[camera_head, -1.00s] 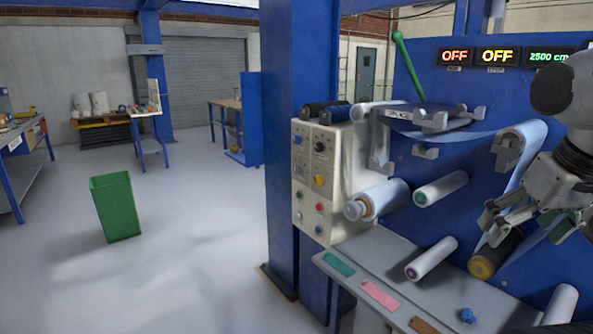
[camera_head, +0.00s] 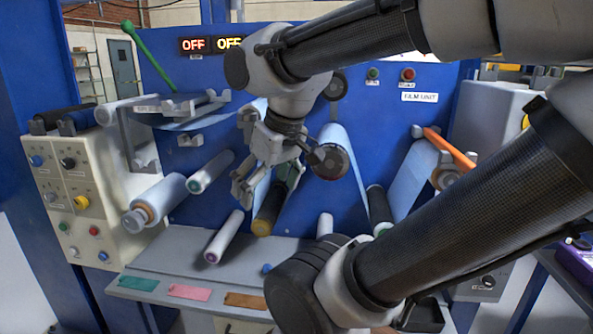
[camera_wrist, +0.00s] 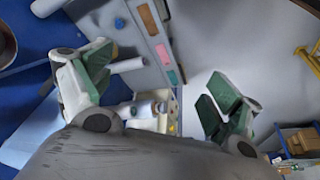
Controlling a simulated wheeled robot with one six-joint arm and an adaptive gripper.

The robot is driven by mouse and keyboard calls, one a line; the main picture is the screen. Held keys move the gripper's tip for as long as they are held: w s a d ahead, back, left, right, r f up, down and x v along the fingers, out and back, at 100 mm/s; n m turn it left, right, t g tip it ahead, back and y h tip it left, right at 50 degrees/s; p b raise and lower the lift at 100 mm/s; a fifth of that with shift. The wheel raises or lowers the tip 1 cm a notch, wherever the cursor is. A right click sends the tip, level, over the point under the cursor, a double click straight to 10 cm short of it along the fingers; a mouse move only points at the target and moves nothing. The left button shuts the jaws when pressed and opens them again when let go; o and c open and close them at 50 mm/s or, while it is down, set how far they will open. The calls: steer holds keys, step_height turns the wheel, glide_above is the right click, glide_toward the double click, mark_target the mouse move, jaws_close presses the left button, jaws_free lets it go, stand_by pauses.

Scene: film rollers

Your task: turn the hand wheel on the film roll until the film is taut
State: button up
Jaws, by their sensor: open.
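My gripper (camera_head: 264,186) hangs in front of the blue film unit, pointing down, with nothing between its fingers. In the wrist view its green-padded fingers (camera_wrist: 155,85) are spread wide. A dark round wheel with a reddish rim (camera_head: 331,162) is just right of my gripper, on the end of a roll; it looks like the hand wheel. My gripper is not around it. Pale blue film (camera_head: 350,160) runs down from this roll to a dark roller (camera_head: 379,208); another pale stretch (camera_head: 411,185) rises to the right. I cannot tell how tight it is.
A control box (camera_head: 92,190) and a film roll (camera_head: 160,200) are on the left. Several rollers stick out, including a black one with a yellow end (camera_head: 268,208) below my gripper. A grey ledge (camera_head: 195,262) carries coloured strips. My arm covers much of the right side.

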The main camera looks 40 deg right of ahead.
steer(key=shift+a, duration=0.1)
steer(key=n+t+h, duration=0.3)
steer(key=n+h, duration=1.1)
steer(key=n, duration=0.3)
glide_toward(131, 223)
steer(key=s+d+f, duration=0.4)
steer(key=d+f, duration=0.3)
steer(key=f, duration=0.1)
steer(key=w+a+r+t, duration=0.1)
steer(key=r, duration=0.1)
steer(key=w+a+r+t, duration=0.1)
steer(key=w+r, duration=0.1)
steer(key=w+a+r+t, duration=0.1)
steer(key=w+r, duration=0.1)
steer(key=shift+w+h, duration=0.2)
steer(key=shift+h, duration=0.1)
steer(key=x, duration=0.7)
steer(key=shift+w, duration=0.1)
